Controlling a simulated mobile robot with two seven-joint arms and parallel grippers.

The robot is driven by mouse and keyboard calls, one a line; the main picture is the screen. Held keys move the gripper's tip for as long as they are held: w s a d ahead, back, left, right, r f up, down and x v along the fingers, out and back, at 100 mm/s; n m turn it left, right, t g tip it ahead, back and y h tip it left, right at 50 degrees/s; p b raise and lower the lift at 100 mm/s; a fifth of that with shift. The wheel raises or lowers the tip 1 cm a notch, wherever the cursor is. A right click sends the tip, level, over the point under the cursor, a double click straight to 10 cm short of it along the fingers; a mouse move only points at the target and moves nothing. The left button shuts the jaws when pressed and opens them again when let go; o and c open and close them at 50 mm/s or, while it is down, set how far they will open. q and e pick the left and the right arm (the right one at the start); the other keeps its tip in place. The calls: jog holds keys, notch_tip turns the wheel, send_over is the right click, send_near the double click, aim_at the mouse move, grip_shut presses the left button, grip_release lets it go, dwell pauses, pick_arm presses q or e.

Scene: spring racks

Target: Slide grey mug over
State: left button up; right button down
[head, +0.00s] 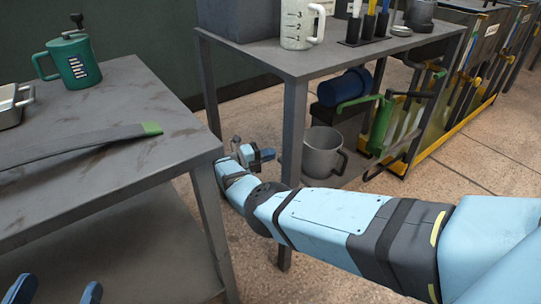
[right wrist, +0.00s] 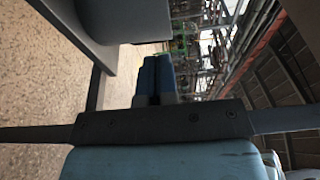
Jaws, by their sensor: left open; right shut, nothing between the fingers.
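The grey mug (head: 322,153) stands upright low down under the right-hand table, its handle toward the right. A table leg stands just left of it. My right arm reaches in from the right, in front of that table. My right gripper (head: 266,155) is beyond the table leg, left of the mug and apart from it in the picture. Its blue fingers (right wrist: 157,78) are together and empty in the right wrist view.
The left table (head: 110,95) holds a green mug (head: 72,62), a pale metal dish (head: 12,106) and a long green-tipped strip (head: 85,146). The right table (head: 262,52) holds a white jug (head: 297,27).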

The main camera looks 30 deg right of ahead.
jog(key=s+d, duration=0.1)
jog(key=d, duration=0.9)
jog(key=shift+s+d, duration=0.35)
